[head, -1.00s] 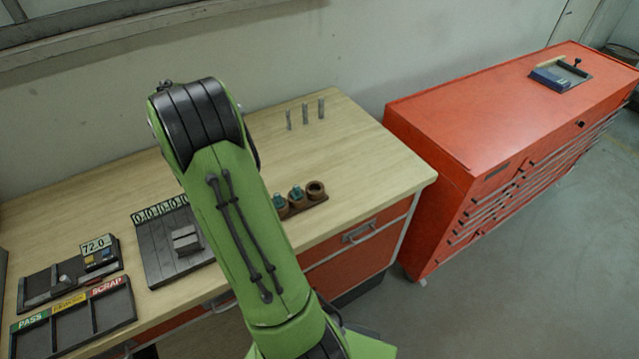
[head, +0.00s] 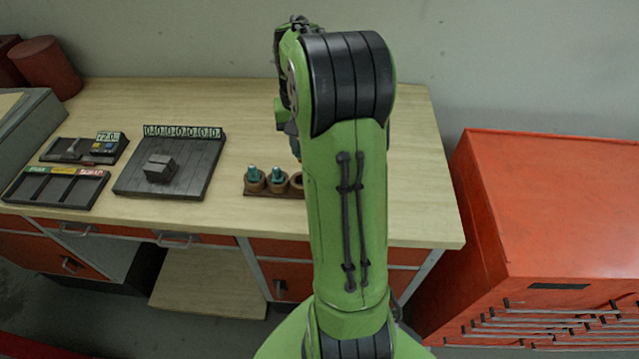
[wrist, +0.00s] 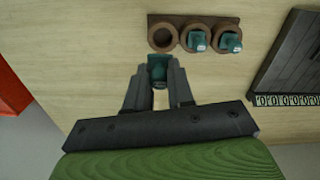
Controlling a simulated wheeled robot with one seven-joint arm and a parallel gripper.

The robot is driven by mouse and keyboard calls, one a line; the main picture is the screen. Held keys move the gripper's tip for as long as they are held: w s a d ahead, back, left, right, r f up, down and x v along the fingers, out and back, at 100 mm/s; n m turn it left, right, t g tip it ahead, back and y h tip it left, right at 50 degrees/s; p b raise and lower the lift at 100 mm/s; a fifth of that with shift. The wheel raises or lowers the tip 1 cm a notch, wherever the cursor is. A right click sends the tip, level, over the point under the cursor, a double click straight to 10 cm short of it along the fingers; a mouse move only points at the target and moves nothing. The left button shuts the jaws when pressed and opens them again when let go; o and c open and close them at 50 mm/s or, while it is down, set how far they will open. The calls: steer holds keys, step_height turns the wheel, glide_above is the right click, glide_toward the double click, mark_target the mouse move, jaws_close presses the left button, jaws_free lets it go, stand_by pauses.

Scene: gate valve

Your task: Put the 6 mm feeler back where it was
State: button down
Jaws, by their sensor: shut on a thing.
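My gripper (wrist: 157,84) is shut on a feeler with a teal top (wrist: 157,66); no size mark on it can be read. It is above the bench, just short of a brown rack (wrist: 206,20) in the wrist view. The rack's left ring (wrist: 163,38) is empty in that view. The middle ring and right ring hold teal-topped feelers (wrist: 198,40) (wrist: 230,42). In the head view the rack (head: 262,193) stands left of my arm, which partly covers its empty ring. My fingertips are hidden there.
A dark slotted plate (head: 185,180) with a grey block (head: 160,168) stands left of the rack. A sorting tray (head: 55,187) and a gauge with a display (head: 105,145) lie farther left. A red cabinet (head: 560,200) stands right of the bench. Bare wood surrounds the rack.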

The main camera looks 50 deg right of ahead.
step_height(320, 180, down, 9)
steer(key=shift+w+a+r+b, duration=0.15)
steer(key=shift+b, duration=0.4)
steer(key=shift+f, duration=0.3)
steer(key=shift+w, duration=0.15)
steer(key=shift+f, duration=0.2)
steer(key=c, duration=1)
jaws_free()
steer(key=shift+r, duration=0.1)
